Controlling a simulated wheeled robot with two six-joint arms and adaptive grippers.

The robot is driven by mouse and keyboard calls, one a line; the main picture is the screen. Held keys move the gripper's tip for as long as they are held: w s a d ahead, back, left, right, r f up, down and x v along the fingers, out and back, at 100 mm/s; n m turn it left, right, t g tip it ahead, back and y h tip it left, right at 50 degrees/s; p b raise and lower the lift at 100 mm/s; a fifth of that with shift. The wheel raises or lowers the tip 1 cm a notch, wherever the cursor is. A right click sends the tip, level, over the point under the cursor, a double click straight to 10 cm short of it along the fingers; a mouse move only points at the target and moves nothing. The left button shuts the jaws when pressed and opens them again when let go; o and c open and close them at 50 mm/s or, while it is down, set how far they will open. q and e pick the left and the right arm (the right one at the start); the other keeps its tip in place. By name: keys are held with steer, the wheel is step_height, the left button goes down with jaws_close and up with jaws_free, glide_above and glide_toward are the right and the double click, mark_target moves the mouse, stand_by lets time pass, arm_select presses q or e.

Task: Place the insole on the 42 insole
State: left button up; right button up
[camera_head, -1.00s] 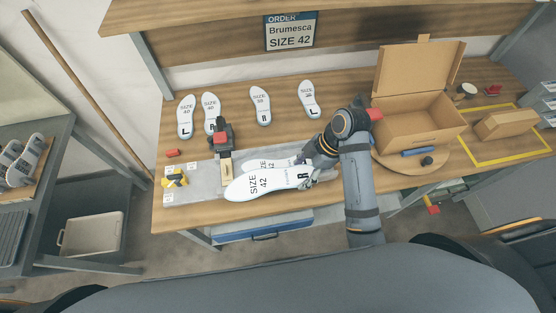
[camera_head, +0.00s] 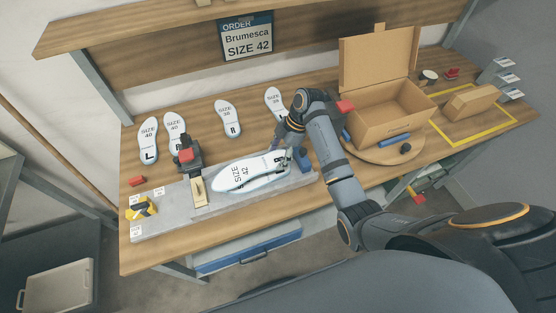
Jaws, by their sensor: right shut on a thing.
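A white insole marked SIZE 42 (camera_head: 240,174) is held at its right end by my right gripper (camera_head: 282,158), which is shut on it. The held insole lies over another insole (camera_head: 262,185) on the grey board (camera_head: 165,215), and mostly covers it. From this view I cannot tell whether the two touch or a small gap stays between them. The lettering near the gripper is partly hidden by the fingers. My left gripper does not show.
Several size-marked insoles, such as one marked R (camera_head: 228,119), lie along the back of the table. A red-and-black clamp (camera_head: 187,155) stands left of the held insole. An open cardboard box (camera_head: 388,115) is on the round wooden board (camera_head: 383,153). An order sign (camera_head: 246,38) reads Brumesca SIZE 42.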

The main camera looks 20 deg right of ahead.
mark_target(279, 158)
steer(key=shift+w+f, duration=0.2)
step_height(279, 158, down, 2)
steer(key=shift+f+p, duration=0.25)
steer(key=shift+p, duration=0.65)
steer(key=shift+f, duration=0.3)
steer(key=shift+f, duration=0.1)
steer(key=shift+f+b, duration=0.3)
steer(key=shift+f, duration=0.25)
steer(key=o, duration=1.1)
